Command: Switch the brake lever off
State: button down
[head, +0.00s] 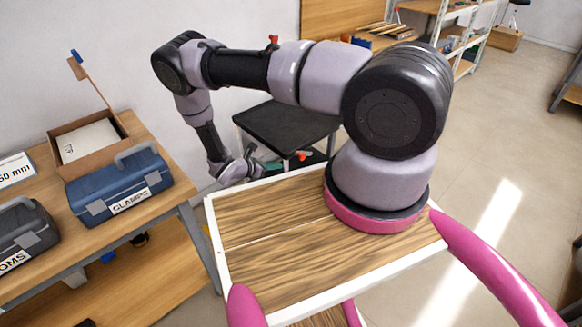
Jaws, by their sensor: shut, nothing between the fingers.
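My gripper (256,167) hangs low beyond the far left edge of my wooden top, beside the black cart. It is small in the picture and looks shut with nothing in it. A small red-orange lever-like part (302,155) shows just right of it, by the lower part of the cart; this may be the brake lever. A gap shows between it and my gripper. Its base is partly hidden by my wooden top, and I cannot tell its setting. Another small red part (273,39) shows above my arm; I cannot tell what it belongs to.
A black-topped cart (285,127) stands behind my gripper. On the left, a wooden workbench (165,215) holds a blue toolbox (120,180), a dark case (25,238) and an open cardboard box (88,140). Shelves stand at the back. The floor (500,130) at right is clear.

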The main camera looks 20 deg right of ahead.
jog(key=f, duration=0.1)
jog(key=s+f+n, duration=0.1)
jog(key=f, duration=0.1)
jog(key=f+n+t, duration=0.1)
jog(key=shift+s+a+f, duration=0.1)
jog(key=shift+s+f, duration=0.05)
jog(key=shift+s, duration=0.2)
jog(key=w+d+f, duration=0.1)
jog(key=w+d, duration=0.4)
jog(key=d, duration=0.5)
jog(key=shift+d, duration=0.25)
